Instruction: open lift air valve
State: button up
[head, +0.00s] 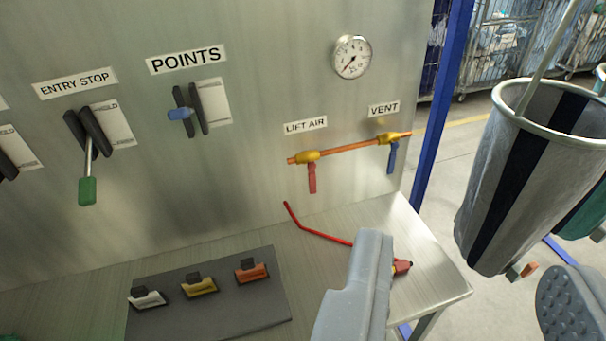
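The lift air valve (307,157) is a yellow body on an orange pipe (348,147), under the "LIFT AIR" label (305,125) on the metal panel. Its red handle (312,180) hangs down, across the line of the pipe. My gripper (468,253) is open, with its two grey fingers wide apart at the lower right. Nothing shows gripped between them. The fingers are below and right of the valve, apart from it. The left finger covers part of the metal shelf and of a red tool.
The vent valve (393,138) has a blue handle hanging down, close right of lift air. A round gauge (351,57) is above. The red tool (325,236) lies on the shelf (432,262). A striped bag (505,170) hangs at right. A blue post (437,110) stands beside the panel.

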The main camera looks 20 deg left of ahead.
aim_at(312, 165)
jog(key=i, duration=0.85)
